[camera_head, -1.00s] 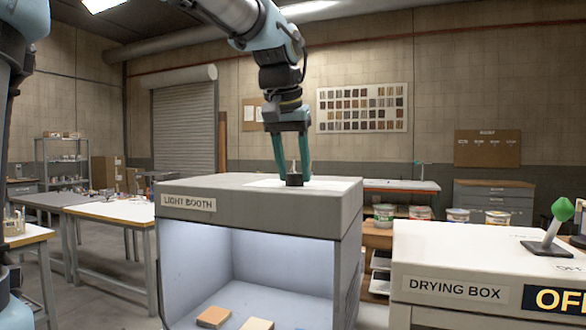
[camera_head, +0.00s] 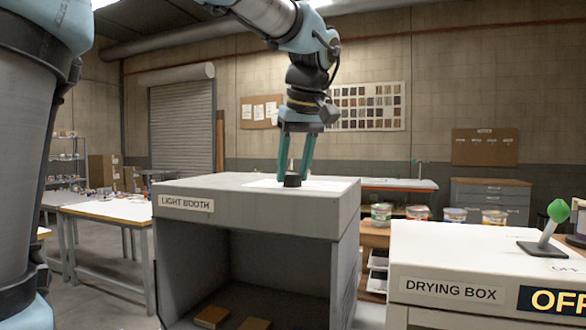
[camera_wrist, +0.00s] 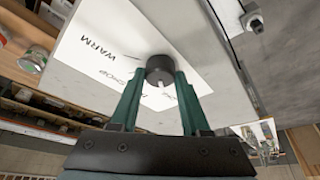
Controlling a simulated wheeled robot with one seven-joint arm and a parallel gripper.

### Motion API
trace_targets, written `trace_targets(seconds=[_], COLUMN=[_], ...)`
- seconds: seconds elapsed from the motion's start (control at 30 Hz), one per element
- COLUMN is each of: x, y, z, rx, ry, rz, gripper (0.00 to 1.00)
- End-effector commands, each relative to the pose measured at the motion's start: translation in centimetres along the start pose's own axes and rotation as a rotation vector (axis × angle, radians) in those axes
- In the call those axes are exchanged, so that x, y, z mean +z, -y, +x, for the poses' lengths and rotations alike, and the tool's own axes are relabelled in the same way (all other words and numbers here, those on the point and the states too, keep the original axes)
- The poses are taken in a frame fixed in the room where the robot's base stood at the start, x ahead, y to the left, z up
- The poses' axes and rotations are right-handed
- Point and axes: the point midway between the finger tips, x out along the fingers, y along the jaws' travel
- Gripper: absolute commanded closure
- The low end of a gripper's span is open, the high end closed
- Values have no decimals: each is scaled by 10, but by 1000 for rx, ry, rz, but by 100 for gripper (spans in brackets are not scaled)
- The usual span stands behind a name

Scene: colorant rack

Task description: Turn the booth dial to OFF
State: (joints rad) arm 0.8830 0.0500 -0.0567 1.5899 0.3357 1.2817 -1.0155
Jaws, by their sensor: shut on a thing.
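The booth dial (camera_head: 292,181) is a short black knob on top of the grey light booth (camera_head: 250,208). In the wrist view the dial (camera_wrist: 160,66) sits on a white plate (camera_wrist: 100,50) printed with WARM and SHOP; other lettering is partly hidden by my fingers. A small white mark shows on the dial's near side. My gripper (camera_head: 293,174) points down with its green fingers on either side of the dial, shut on it. In the wrist view my gripper (camera_wrist: 157,75) holds the knob between its fingertips. The booth's inside is dark, with two small panels (camera_head: 211,317) on its floor.
A drying box (camera_head: 450,262) with a green-knobbed lever (camera_head: 557,212) and an OFF sign (camera_head: 556,301) stands to the right. Several paint tubs (camera_head: 380,212) sit on a shelf behind. Work tables (camera_head: 105,209) stand at the left.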

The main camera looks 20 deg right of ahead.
Motion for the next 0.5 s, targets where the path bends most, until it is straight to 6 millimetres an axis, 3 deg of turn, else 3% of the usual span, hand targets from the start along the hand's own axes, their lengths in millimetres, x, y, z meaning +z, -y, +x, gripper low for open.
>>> trace_targets(seconds=[0.5], x=[1], y=[0], z=[1], rx=[-15], ry=[3], rz=[-33], gripper=[100])
